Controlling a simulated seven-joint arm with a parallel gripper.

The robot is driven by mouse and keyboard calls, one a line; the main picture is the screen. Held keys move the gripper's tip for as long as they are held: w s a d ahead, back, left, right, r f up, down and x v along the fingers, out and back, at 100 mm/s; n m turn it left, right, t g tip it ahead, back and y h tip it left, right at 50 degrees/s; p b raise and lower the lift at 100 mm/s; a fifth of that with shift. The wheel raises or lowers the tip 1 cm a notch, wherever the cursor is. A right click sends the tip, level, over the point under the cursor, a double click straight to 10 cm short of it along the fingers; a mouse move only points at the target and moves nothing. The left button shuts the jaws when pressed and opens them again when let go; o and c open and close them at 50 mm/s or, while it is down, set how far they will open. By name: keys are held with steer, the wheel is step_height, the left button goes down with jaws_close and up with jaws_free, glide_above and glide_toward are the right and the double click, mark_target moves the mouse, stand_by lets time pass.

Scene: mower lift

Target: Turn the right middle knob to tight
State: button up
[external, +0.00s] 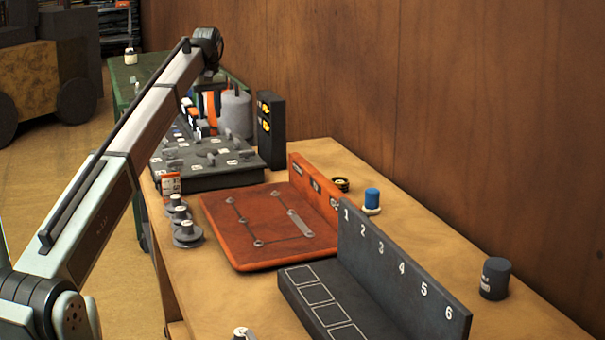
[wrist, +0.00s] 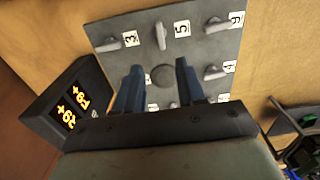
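A dark grey panel (external: 225,174) lies on the table at the back left, with several grey knobs. The wrist view shows grey lever knobs beside labels 3 (wrist: 124,41), 5 (wrist: 161,35), 4 (wrist: 213,73) and one that reads as 6 or 9 (wrist: 217,23). Which one is the right middle knob I cannot tell. My gripper (wrist: 160,64) is open above the panel, its two blue fingers apart and nothing held. A round dark disc (wrist: 163,76) shows between the fingers. My fingers hide the nearer labels. In the external view my arm hides part of the panel.
A black box with yellow digits (external: 270,130) stands beside the panel, also in the wrist view (wrist: 67,104). A grey cylinder (external: 236,113) is close by. An orange board (external: 250,222) and a numbered black rack (external: 390,275) occupy the table's nearer part.

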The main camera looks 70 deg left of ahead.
mark_target(211, 155)
step_height(211, 155, down, 13)
steer(key=shift+r, duration=0.15)
stand_by(0.4)
steer(key=shift+c, duration=0.2)
jaws_close()
